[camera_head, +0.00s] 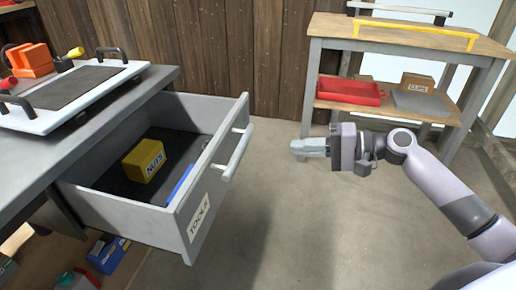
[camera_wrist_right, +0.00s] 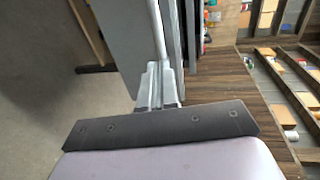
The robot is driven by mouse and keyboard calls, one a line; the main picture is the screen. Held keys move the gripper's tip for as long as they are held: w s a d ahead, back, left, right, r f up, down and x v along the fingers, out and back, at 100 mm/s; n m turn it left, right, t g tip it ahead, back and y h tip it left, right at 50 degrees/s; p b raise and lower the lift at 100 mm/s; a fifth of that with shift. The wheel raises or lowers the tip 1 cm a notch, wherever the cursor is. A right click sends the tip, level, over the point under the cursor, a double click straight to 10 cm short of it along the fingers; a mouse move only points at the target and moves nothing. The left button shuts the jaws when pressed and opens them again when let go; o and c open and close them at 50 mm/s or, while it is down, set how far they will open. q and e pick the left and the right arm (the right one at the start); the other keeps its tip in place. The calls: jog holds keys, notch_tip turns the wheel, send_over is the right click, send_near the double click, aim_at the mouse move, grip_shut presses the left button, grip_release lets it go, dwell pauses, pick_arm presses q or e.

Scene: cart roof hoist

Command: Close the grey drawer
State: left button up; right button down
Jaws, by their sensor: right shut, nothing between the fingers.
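The grey drawer (camera_head: 201,190) stands pulled out from under the grey worktop. Its front carries a TOOLS label and a light bar handle (camera_head: 236,153). Inside lie a yellow NUTS box (camera_head: 147,159) and a blue item (camera_head: 182,184). My right gripper (camera_head: 297,147) is shut and empty, in the air to the right of the handle with a visible gap in the head view. It points left toward the drawer. My left gripper is not in view.
A tray (camera_head: 138,72) with dark handles and an orange item (camera_head: 30,59) sit on the worktop (camera_head: 20,165). A wooden shelf unit (camera_head: 410,38) with a red tray (camera_head: 349,92) stands at the back right. The floor between is clear. A blue box (camera_head: 108,254) lies below the drawer.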

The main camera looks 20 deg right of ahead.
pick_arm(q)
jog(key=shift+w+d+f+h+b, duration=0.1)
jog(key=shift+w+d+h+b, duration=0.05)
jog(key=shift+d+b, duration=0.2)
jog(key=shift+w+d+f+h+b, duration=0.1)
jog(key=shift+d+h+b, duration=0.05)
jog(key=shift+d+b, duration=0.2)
pick_arm(e)
jog(key=x, duration=1.1)
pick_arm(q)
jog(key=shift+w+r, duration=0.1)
pick_arm(e)
jog(key=shift+w, duration=0.1)
